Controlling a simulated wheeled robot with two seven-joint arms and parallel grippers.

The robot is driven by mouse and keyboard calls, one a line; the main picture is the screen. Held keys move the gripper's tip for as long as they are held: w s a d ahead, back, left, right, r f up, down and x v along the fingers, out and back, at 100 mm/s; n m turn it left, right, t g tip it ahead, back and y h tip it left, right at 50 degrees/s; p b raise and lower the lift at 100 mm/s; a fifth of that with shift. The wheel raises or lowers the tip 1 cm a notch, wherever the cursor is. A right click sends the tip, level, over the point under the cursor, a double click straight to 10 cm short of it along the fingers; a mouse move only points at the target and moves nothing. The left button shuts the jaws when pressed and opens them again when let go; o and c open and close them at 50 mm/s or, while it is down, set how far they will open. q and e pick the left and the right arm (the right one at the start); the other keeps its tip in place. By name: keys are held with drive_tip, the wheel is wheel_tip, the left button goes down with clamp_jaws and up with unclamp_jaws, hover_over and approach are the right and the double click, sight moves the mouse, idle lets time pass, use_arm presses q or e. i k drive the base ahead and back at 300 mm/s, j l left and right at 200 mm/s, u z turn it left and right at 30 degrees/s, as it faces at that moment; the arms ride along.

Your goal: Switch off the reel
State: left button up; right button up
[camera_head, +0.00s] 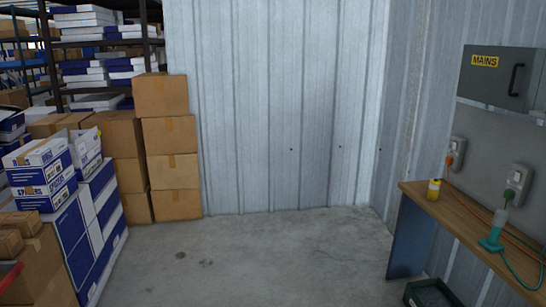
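No cable reel shows as a whole in the head view. Two wall sockets are on the right wall above a wooden bench. The left socket (456,150) has an orange plug and an orange cable (478,205) running down from it along the bench. The right socket (516,183) has a plug with a green cable. The switch positions on both sockets are too small to tell. Neither of my grippers is in view.
A grey MAINS box (500,78) hangs above. A dark green crate (430,293) is on the floor. Boxes (165,145) and shelving fill the left. The middle floor is clear.

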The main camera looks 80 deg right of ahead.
sight(518, 175)
drive_tip(key=z, duration=4.3)
